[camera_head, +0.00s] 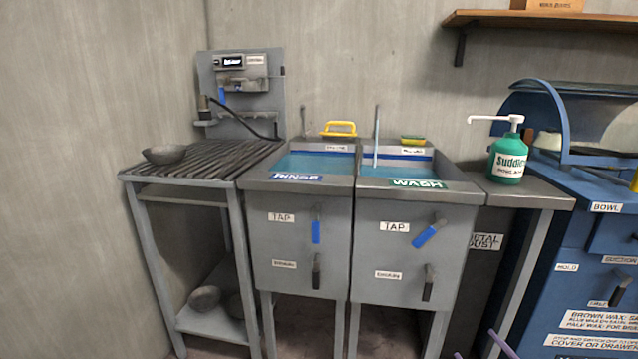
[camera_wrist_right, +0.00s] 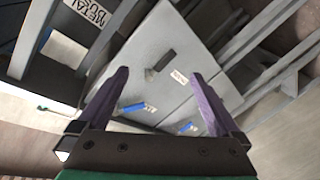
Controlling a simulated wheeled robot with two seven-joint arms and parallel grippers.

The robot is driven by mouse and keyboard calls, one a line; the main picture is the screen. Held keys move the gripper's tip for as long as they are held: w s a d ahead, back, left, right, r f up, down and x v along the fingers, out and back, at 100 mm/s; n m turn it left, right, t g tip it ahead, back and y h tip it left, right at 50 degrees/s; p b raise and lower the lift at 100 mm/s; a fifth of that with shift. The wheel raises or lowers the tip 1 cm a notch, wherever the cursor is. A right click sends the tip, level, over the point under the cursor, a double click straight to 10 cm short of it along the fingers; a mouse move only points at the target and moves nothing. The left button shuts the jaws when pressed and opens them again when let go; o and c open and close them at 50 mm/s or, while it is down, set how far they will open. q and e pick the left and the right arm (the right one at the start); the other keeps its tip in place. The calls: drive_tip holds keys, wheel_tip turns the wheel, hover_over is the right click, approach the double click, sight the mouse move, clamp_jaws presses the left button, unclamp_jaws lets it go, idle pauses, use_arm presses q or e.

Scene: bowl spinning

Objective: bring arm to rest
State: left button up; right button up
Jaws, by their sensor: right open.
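My right gripper (camera_head: 478,347) shows only as two purple fingertips at the bottom edge of the head view, in front of and below the wash sink. In the right wrist view, my right gripper (camera_wrist_right: 160,74) has its two purple fingers spread wide apart with nothing between them. Beyond the fingers is the grey sink cabinet front (camera_wrist_right: 165,60) with blue tap handles, seen tilted and apart from the fingers. The rest of my right arm is out of the head view. My left gripper is in neither view.
A dark bowl (camera_head: 165,154) sits on the ribbed drainer (camera_head: 205,160), with another bowl (camera_head: 205,298) on the shelf below. The rinse sink (camera_head: 300,185) and wash sink (camera_head: 405,190) stand centre. A green soap bottle (camera_head: 508,160) and blue machine (camera_head: 590,260) are at right.

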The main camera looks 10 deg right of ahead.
drive_tip(key=s+a+f+m+g, duration=0.4)
drive_tip(key=s+a+f+g, duration=0.2)
drive_tip(key=a+f+g, duration=0.5)
drive_tip(key=s+a+f+g+y+p, duration=0.15)
drive_tip(key=s+a+g+p, duration=0.25)
drive_tip(key=s+a+p, duration=0.5)
use_arm(q)
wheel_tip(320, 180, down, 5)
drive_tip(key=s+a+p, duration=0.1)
drive_tip(key=p, duration=0.5)
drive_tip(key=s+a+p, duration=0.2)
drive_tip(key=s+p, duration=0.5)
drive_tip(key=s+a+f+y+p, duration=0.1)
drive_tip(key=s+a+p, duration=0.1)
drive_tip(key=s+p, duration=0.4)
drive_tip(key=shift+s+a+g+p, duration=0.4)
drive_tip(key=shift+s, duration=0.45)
use_arm(e)
drive_tip(key=s+d+f, duration=0.2)
drive_tip(key=s, duration=0.7)
drive_tip(key=s+d+f+g, duration=0.1)
drive_tip(key=s+f, duration=0.1)
drive_tip(key=s, duration=0.7)
drive_tip(key=shift+d, duration=0.35)
